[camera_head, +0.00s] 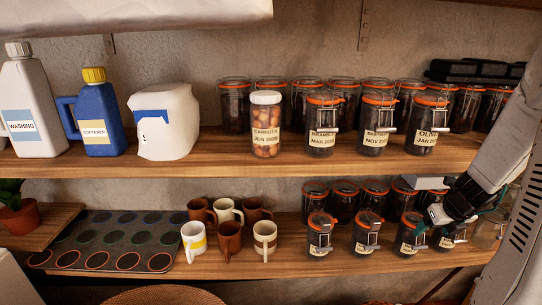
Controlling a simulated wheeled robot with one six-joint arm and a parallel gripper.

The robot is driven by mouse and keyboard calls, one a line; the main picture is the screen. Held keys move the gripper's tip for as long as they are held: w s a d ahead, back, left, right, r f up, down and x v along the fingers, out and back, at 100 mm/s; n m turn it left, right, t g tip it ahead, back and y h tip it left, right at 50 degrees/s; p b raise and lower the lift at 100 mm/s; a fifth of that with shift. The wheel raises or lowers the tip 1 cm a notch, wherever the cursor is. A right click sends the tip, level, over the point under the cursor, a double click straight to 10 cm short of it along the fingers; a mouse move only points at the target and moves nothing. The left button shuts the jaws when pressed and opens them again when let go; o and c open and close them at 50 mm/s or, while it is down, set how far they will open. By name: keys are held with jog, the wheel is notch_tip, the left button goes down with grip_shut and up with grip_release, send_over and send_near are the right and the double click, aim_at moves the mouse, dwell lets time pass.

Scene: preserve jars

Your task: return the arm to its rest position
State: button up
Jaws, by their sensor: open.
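My arm comes in from the right edge, a grey link leading down to a dark wrist. My gripper (437,213) is at the lower shelf on the right, near the front row of dark preserve jars. It looks close to a labelled jar (411,236) and the jar beside it (448,238); I cannot tell whether it touches either. The jaws are small in view and no held object shows between them. The wrist hides part of the jars behind it.
The upper shelf (300,168) holds jars, including a carrots jar (266,125), and a washing bottle (32,105), a softener bottle (96,115) and a white jug (165,122). Mugs (229,238) and a dark mat with circles (120,225) are on the lower shelf.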

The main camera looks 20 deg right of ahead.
jog(key=s+a+r+m+g, duration=0.1)
jog(key=s+a+r+m, duration=0.4)
jog(key=a+m, duration=0.6)
jog(key=s+a+r+m+g, duration=0.1)
jog(key=s+a+r+m, duration=0.5)
jog(key=a+m, duration=0.5)
jog(key=s+a+r+m+g+y, duration=0.1)
jog(key=s+a+r+m, duration=0.4)
jog(key=a+r+m, duration=0.3)
jog(key=a+m, duration=0.3)
jog(key=shift+s+a, duration=0.2)
